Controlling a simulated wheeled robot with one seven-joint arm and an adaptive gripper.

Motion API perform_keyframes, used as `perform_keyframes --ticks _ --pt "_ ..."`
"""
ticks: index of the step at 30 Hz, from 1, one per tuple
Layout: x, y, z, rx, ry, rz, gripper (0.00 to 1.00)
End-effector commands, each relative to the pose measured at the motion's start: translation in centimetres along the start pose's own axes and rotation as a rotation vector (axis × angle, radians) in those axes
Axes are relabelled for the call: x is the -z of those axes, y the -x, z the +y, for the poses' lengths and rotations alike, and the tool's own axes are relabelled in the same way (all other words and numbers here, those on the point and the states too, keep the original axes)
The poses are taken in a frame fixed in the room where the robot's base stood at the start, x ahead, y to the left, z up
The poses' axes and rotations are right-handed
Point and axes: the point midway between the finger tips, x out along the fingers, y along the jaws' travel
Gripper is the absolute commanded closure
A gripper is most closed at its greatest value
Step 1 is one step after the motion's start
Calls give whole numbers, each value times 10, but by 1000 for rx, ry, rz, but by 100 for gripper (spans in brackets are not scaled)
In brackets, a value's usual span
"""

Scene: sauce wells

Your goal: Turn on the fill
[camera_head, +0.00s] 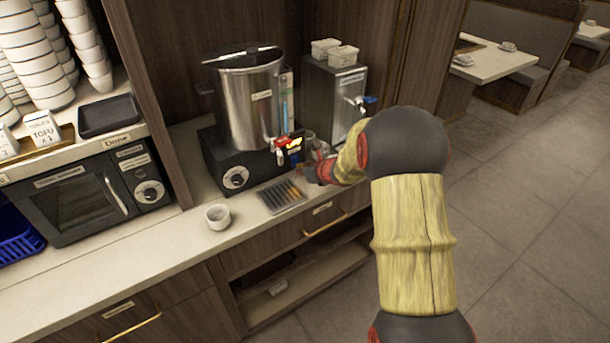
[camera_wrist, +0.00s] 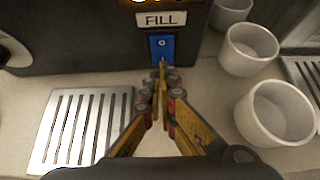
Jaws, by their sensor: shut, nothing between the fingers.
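The fill control is a blue switch (camera_wrist: 161,47) under a white "FILL" label (camera_wrist: 160,19) on the front of a black machine base (camera_wrist: 80,30). In the wrist view my gripper (camera_wrist: 161,68) is shut and empty. Its fingertips are at the lower part of the blue switch; I cannot tell whether they touch it. In the head view the machine base (camera_head: 213,150) carries a large steel pot (camera_head: 250,95), and my gripper (camera_head: 302,166) is at its front right, partly hidden by my arm. Glowing digits (camera_head: 295,143) show near the switch.
White cups (camera_wrist: 277,112) stand right of my gripper, close by. A slotted drip tray (camera_wrist: 60,135) lies left of it. A steel dispenser (camera_head: 320,95) stands to the right. A lone cup (camera_head: 217,216) sits on the counter (camera_head: 180,245), with free room around it.

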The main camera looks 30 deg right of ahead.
Motion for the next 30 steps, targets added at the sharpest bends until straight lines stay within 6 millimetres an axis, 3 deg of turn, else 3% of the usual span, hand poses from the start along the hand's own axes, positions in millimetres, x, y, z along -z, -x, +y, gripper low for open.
perform_keyframes --ticks 11,15,30 --pt "-1 -2 0 0 0 0 100" --pt "-1 -11 0 0 1 -2 100" --pt "-10 -3 0 0 0 -2 100"
